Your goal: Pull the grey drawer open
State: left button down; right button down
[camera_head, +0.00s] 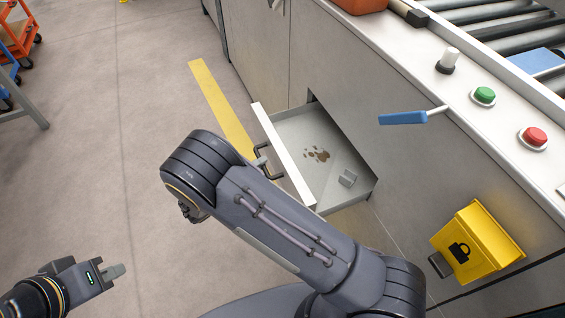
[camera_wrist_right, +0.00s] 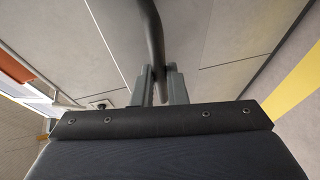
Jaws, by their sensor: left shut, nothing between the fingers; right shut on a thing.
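The grey drawer (camera_head: 290,120) stands open, pulled out from the machine's front panel. In the head view my right arm hides most of that gripper. My left gripper (camera_head: 118,270) is shut and empty over the floor at the lower left, apart from the drawer.
A yellow box (camera_head: 478,243) with a lock sign hangs on the panel to the right. A blue-handled lever (camera_head: 402,118) sticks out above the drawer. Green (camera_head: 484,96) and red (camera_head: 534,137) buttons sit on the ledge. The floor left of the drawer is clear.

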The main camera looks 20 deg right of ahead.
jog(key=a+b, duration=0.2)
jog(key=a, duration=0.5)
jog(key=shift+s+a, duration=0.3)
jog(key=shift+s, duration=0.05)
jog(key=c, duration=1.5)
grip_release()
jog(key=shift+o, duration=0.2)
jog(key=v, duration=0.7)
jog(key=shift+s+a, duration=0.2)
jog(key=shift+a, duration=0.15)
jog(key=shift+a, duration=0.1)
